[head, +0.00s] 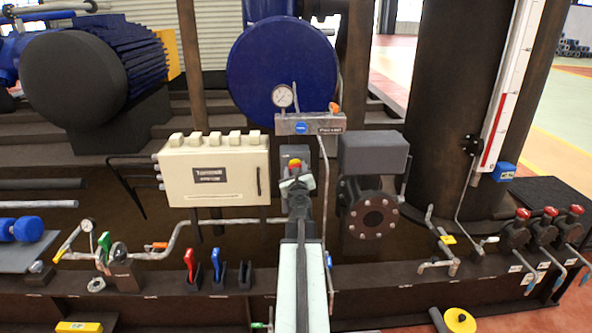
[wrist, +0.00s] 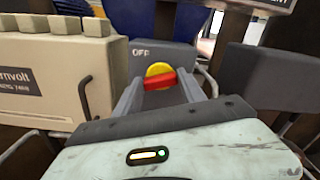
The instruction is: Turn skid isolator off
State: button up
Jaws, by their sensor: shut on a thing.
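The skid isolator is a grey box (head: 295,151) between the cream junction box and a grey actuator housing. It also shows in the wrist view (wrist: 178,56), with a white "OFF" marking at its upper left. Its knob has a yellow disc (wrist: 158,69) and a red handle (wrist: 160,82). The red handle lies nearly level, slightly tilted, in the wrist view. My gripper (head: 295,175) is in front of the box, its two fingers either side of the handle and shut on it. The fingers and wrist hide the lower front of the box.
The cream junction box (head: 213,170) stands close on the left. The grey actuator housing (head: 374,153) and its flanged valve (head: 372,214) are close on the right. A pressure gauge (head: 283,96) and a thin pipe are above. Red and blue levers (head: 190,264) stand on the beam below.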

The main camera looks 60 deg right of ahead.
jog(key=n, duration=1.4)
jog(key=shift+w+a+f, duration=0.2)
jog(key=shift+w+a, duration=0.05)
dwell(0.4)
jog(key=o, duration=1.4)
jog(key=shift+c, duration=0.2)
jog(key=shift+s, duration=0.1)
